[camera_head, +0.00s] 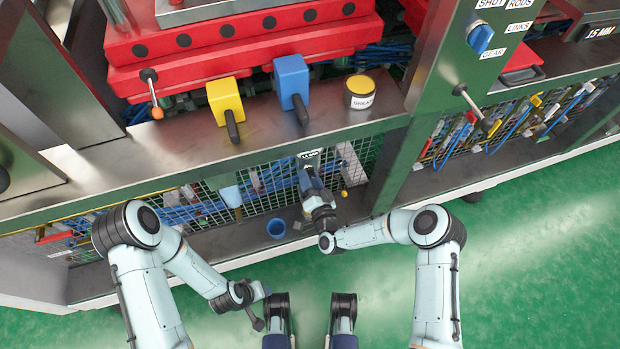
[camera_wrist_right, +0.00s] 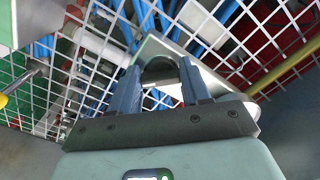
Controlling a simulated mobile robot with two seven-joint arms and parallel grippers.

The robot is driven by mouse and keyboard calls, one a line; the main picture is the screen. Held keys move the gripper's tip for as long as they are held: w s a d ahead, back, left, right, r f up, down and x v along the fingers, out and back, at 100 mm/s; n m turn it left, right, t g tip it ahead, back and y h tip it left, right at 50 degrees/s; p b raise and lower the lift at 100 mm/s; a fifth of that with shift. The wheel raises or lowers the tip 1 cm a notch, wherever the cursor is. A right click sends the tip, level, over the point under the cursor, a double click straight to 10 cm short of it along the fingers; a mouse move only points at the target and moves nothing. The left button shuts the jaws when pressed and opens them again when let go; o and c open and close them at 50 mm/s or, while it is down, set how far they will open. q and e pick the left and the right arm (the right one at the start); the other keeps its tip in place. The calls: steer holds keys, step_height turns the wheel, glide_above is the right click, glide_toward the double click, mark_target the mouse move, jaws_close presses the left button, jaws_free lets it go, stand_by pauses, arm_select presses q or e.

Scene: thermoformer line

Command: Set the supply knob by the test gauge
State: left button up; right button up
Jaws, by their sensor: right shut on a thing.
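My right gripper (camera_head: 307,170) reaches up to the mesh front under the steel shelf, just below a small labelled plate (camera_head: 310,154). In the right wrist view its two blue fingers (camera_wrist_right: 160,84) are shut on a dark grey rounded part, which looks like the supply knob (camera_wrist_right: 158,68), in front of a pale metal plate (camera_wrist_right: 180,48). The fingers hide the knob's sides, and its setting cannot be read. I cannot make out a gauge face in either view. My left gripper (camera_head: 262,306) hangs low, away from the shelf, with no object visible in it; its jaws are unclear.
On the shelf (camera_head: 170,150) stand a yellow block (camera_head: 225,97), a blue block (camera_head: 291,78), both with dark handles, and a yellow-topped tin (camera_head: 359,92). A green post (camera_head: 415,120) rises to the right. The green floor is clear.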

stand_by(0.4)
steer(key=o, duration=1.1)
steer(key=shift+c, duration=0.2)
arm_select(q)
steer(key=shift+g, duration=0.6)
steer(key=s+r, duration=0.1)
steer(key=s+d+p, duration=0.1)
steer(key=s+r+p, duration=0.1)
steer(key=shift+s+d+r, duration=0.2)
steer(key=shift+d+r, duration=0.1)
arm_select(e)
steer(key=v, duration=1.3)
steer(key=shift+s, duration=0.2)
steer(key=shift+d, duration=0.1)
